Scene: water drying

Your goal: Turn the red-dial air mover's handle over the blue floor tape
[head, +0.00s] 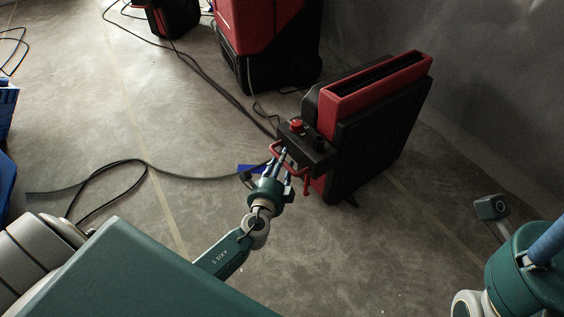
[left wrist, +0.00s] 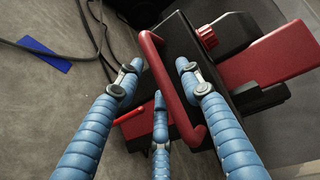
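The red-dial air mover (head: 378,130) is a black and red box standing tilted at the right of the head view. Its red dial (head: 296,125) sits on a black control block and also shows in the left wrist view (left wrist: 207,37). Its red handle (left wrist: 172,85) is a bent bar. My left gripper (head: 277,162) has its blue fingers spread on both sides of the bar, with gaps visible; it is open. The blue floor tape (head: 250,169) lies left of the handle, partly hidden by my gripper. My right gripper (head: 547,242) is only partly visible at the right edge.
A larger red and black machine (head: 270,45) stands behind, with another (head: 172,18) farther left. Black cables (head: 150,165) run over the concrete floor. A grey wall (head: 485,70) is close behind the air mover. Blue crates (head: 5,130) are at the left edge.

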